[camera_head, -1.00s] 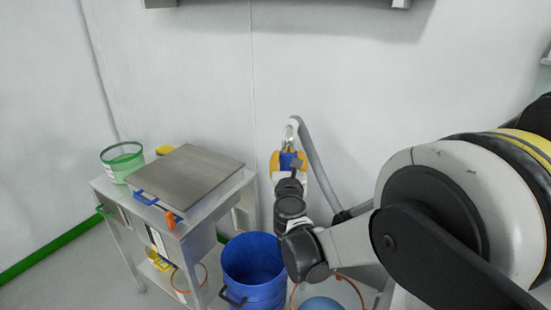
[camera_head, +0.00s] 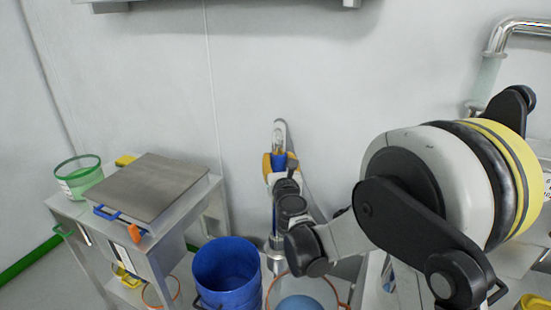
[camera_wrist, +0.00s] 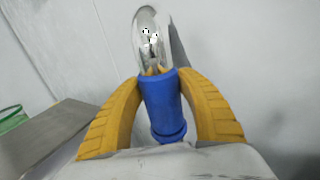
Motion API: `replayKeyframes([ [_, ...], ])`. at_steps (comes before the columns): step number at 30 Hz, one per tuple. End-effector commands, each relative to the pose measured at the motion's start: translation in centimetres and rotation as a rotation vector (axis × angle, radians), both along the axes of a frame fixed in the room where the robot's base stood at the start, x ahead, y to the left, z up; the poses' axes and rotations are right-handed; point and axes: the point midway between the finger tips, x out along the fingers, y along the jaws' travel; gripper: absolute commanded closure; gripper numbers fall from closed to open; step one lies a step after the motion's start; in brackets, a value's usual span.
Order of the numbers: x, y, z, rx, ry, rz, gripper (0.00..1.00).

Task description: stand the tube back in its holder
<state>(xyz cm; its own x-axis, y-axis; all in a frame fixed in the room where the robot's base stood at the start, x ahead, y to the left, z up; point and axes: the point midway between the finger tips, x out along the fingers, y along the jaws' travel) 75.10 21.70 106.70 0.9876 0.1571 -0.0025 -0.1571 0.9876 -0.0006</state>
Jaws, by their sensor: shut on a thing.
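The tube has a blue sleeve (camera_wrist: 163,105) and a shiny bent metal top (camera_wrist: 148,38). In the head view its top (camera_head: 279,140) rises above my gripper (camera_head: 281,163), close in front of the wall, and it looks about upright. My gripper (camera_wrist: 161,112) is shut on the blue sleeve, one yellow finger on each side. Below my wrist, a thin length leads down to a small metal cup (camera_head: 277,262), which may be the holder. My arm hides part of this stretch, so I cannot tell whether the tube's lower end is inside the cup or above it.
A steel cart (camera_head: 160,245) with a flat plate (camera_head: 150,187) and a green-rimmed container (camera_head: 79,178) stands on the left. A blue bin (camera_head: 227,270) is just left of the metal cup. A round blue thing (camera_head: 300,303) lies low in front. The wall is close behind.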

Motion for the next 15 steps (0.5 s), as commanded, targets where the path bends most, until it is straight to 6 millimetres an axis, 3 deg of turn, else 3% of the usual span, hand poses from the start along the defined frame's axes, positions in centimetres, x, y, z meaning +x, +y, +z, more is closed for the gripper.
replayKeyframes([
  [15, 0.0, 0.0, -6.2, 0.0, 0.0, 0.0, 0.99],
])
